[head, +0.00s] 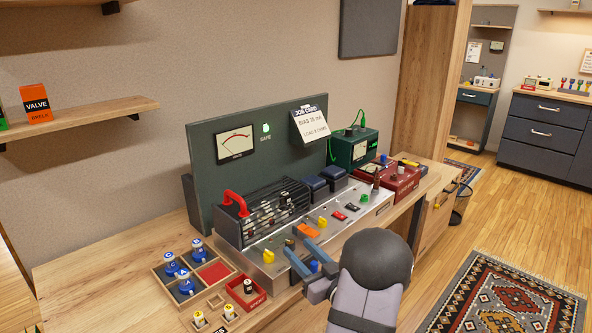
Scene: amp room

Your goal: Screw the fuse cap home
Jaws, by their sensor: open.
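A silver amplifier chassis (345,217) stands on the wooden bench. I cannot tell for sure which of these is the fuse cap. My gripper (298,248) is open, with two blue-grey fingers over the front edge of the chassis, just short of the orange part. I see nothing held between the fingers. A small blue part (315,266) shows beside the fingers. My arm hides part of the chassis front and bench.
A wooden tray (213,297) with blue-topped valves stands at front left, beside a red box (246,294). A black cage (262,212) with a red handle covers the chassis's left part. A green meter panel (285,150) rises behind. A red case (388,183) stands right.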

